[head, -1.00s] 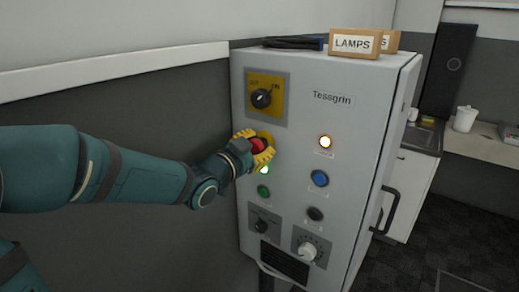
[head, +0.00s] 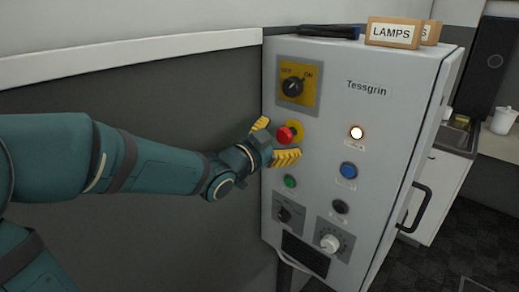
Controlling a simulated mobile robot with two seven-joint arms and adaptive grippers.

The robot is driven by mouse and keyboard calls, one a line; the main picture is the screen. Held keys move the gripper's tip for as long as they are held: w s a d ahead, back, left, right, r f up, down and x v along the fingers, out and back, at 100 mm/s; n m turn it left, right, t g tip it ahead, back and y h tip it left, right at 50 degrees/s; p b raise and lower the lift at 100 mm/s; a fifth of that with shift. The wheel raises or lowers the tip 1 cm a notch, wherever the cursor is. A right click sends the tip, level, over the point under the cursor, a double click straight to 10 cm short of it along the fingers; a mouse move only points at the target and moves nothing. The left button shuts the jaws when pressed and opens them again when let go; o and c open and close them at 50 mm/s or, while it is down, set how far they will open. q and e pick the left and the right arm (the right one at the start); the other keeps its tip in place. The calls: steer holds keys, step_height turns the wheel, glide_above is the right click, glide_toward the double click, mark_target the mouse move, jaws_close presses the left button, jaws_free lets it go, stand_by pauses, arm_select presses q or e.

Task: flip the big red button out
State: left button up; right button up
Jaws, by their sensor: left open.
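The big red button (head: 286,135) sits on a yellow backing on the left side of the grey control cabinet's front. My left gripper (head: 275,142) is open, with its yellow fingers spread above and below the red button. The fingers look apart from the button, though the exact gap in depth is hard to tell. My right gripper is not in view.
The cabinet (head: 383,115) also carries a yellow rotary switch (head: 292,87), a lit lamp (head: 357,133), a blue button (head: 348,170), a green one (head: 290,181) and a white knob (head: 330,243). A LAMPS box (head: 393,32) stands on top. A door handle (head: 414,208) sticks out at right.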

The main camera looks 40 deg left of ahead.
arm_select(q)
steer(key=s, duration=1)
steer(key=shift+a, duration=0.4)
steer(key=w+d+f+n+g+h+b, duration=0.1)
steer(key=w+d+f+n+g, duration=0.15)
steer(key=f, duration=0.75)
steer(key=w+d+f+n+g+b, duration=0.1)
steer(key=w+d+f+g+b, duration=0.2)
steer(key=f, duration=0.7)
steer(key=w+d+f+n+g+h, duration=0.1)
steer(key=w+d+f+n+g, duration=0.2)
steer(key=f, duration=0.7)
steer(key=s+d+f+n+g+b, duration=0.1)
steer(key=s+d+f+g, duration=0.2)
steer(key=f, duration=0.9)
steer(key=s+d+f+g+b, duration=0.1)
steer(key=s+d+f+g, duration=0.3)
steer(key=s+d+f, duration=0.5)
step_height(320, 180, down, 4)
steer(key=shift+s+d+r+n+h+b, duration=0.15)
steer(key=shift+d+r+n+h+b, duration=0.2)
steer(key=shift+d, duration=0.85)
steer(key=shift+f+g, duration=0.1)
steer(key=shift+g, duration=0.15)
